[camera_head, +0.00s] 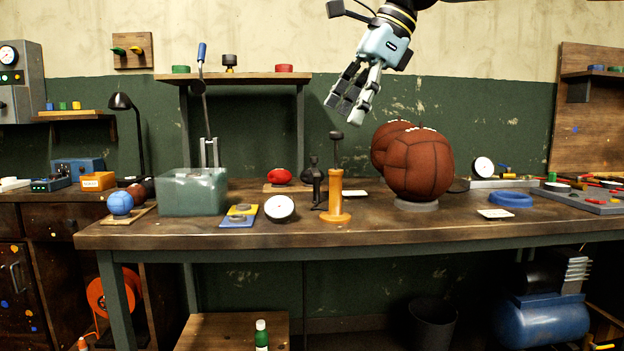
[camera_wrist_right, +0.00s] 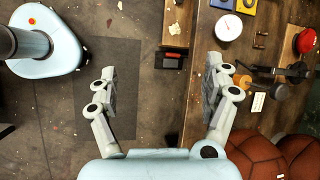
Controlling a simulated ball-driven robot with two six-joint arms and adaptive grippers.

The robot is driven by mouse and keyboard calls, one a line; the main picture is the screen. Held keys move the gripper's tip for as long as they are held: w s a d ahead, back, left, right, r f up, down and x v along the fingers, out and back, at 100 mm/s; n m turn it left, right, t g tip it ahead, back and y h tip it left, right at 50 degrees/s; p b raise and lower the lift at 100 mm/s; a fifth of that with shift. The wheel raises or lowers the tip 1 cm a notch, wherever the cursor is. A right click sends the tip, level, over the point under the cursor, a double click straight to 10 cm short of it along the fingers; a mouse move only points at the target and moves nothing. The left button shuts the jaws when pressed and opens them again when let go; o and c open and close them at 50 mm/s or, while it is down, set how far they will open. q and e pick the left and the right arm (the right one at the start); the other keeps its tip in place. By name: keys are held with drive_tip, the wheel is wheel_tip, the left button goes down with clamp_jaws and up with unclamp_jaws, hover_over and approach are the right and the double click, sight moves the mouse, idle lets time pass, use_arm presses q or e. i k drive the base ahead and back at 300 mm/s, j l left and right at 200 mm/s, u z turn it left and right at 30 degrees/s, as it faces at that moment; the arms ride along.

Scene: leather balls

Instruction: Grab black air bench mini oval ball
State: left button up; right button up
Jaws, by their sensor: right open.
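A small black upright object (camera_head: 313,180) with a rounded top stands mid-table behind the orange stand (camera_head: 335,200). I cannot tell whether it is the black mini oval ball; no plainly oval black ball shows. A dark object (camera_wrist_right: 295,70) also shows near the right edge of the right wrist view. My left gripper is not in view.
Two large brown leather balls (camera_head: 420,165) stand right of the orange stand. A grey-green box (camera_head: 190,193) stands at the left. Bare table (camera_head: 420,222) shows at the front.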

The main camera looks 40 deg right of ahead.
sight(306, 177)
drive_tip(key=i+l, duration=0.35)
drive_tip(key=l, duration=0.15)
drive_tip(key=i+l, duration=0.35)
drive_tip(key=l, duration=0.15)
drive_tip(key=i+l, duration=0.3)
drive_tip(key=l, duration=0.2)
drive_tip(key=i+l, duration=0.35)
drive_tip(key=l, duration=0.15)
